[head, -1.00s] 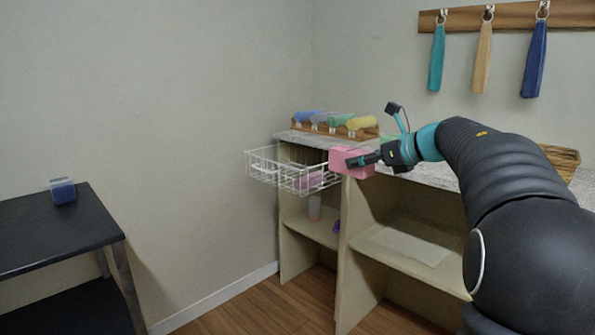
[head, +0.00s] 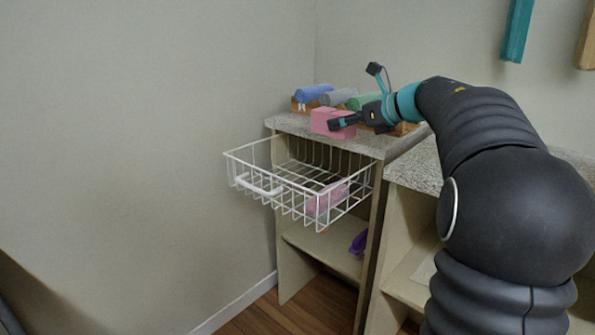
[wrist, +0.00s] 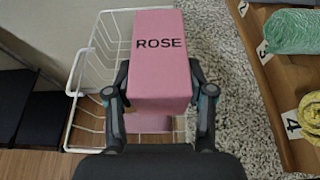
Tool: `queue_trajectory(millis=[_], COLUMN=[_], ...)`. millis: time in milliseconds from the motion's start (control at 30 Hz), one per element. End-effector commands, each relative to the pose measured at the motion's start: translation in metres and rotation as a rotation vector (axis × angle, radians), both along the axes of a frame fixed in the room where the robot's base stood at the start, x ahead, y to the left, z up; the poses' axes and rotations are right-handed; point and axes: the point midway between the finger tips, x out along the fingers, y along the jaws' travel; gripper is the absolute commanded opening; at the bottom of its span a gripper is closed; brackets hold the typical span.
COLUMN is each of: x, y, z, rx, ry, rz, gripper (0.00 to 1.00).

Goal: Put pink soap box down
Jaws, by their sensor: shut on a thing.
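The pink soap box (head: 331,122) is held in my gripper (head: 338,124) above the front of the speckled counter. In the wrist view the box (wrist: 158,70) shows the word ROSE on top, and my gripper (wrist: 160,95) has a finger against each side of it. Below the box in the wrist view is the white wire basket (wrist: 72,100). In the head view the basket (head: 262,186) is pulled out of the shelf unit, and a second pink item (head: 326,200) lies in it.
Rolled towels, blue (head: 314,93), grey (head: 338,97) and green (head: 362,102), lie in a wooden rack at the back of the counter (head: 290,122). A purple item (head: 359,243) sits on the shelf below. Hanging towels (head: 516,30) are at upper right.

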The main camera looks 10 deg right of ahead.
Motion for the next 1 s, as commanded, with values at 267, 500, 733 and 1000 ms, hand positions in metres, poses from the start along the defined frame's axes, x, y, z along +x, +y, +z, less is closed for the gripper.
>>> queue_trajectory(millis=[267, 500, 733, 1000], x=[0.011, 0.02, 0.024, 0.024], y=[0.058, 0.099, 0.112, 0.111], z=[-0.032, -0.058, -0.068, -0.102], rx=[0.002, 0.001, 0.002, 0.0], ry=[0.002, 0.002, 0.001, 0.002], rz=[0.014, 0.012, 0.008, 0.006], gripper=[0.15, 0.15, 0.15, 0.15])
